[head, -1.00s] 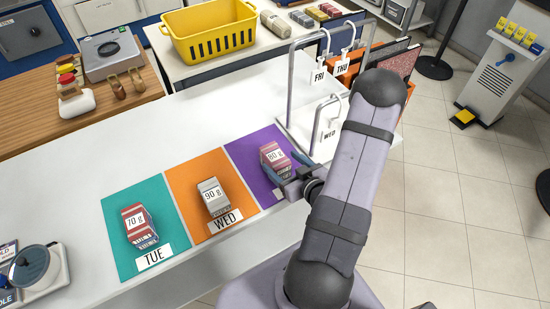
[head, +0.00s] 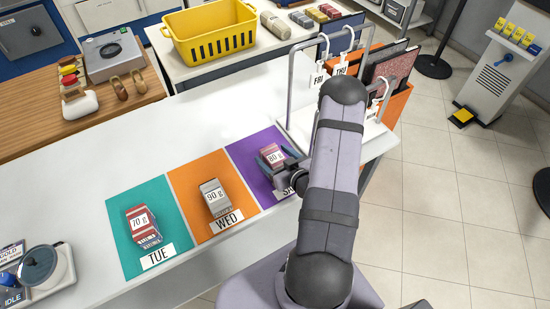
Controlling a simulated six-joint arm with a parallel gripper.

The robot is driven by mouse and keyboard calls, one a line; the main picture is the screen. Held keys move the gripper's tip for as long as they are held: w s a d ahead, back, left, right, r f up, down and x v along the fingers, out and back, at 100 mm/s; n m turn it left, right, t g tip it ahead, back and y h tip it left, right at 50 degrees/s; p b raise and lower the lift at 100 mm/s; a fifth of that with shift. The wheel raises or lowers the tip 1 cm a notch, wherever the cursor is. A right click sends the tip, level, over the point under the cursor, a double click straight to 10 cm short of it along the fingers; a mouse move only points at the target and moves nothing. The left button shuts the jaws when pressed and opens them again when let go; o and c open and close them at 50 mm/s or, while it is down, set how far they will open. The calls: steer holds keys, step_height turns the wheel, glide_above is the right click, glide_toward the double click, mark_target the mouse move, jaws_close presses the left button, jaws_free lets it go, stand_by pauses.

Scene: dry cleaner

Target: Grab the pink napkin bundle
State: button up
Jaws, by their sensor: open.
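The pink napkin bundle (head: 272,153), tagged 80 g, lies on the purple mat (head: 243,151) at the right end of the row on the white counter. My gripper (head: 275,157) is open at the bundle, with one blue-grey finger on its left side and the other on its right. I cannot tell whether the fingers touch it. My gripper and arm hide the lower right of the mat and part of its label.
A grey 90 g bundle (head: 214,198) lies on the orange mat (head: 187,182), and a red-striped 70 g bundle (head: 143,227) on the teal mat (head: 123,206). A metal rack (head: 289,96) with day tags stands behind my arm. The counter's left middle is clear.

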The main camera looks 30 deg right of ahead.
mark_target(274, 156)
steer(key=c, duration=1.2)
steer(key=shift+o, duration=0.2)
steer(key=shift+r, duration=0.1)
steer(key=shift+r+b, duration=0.7)
steer(key=shift+r, duration=4.2)
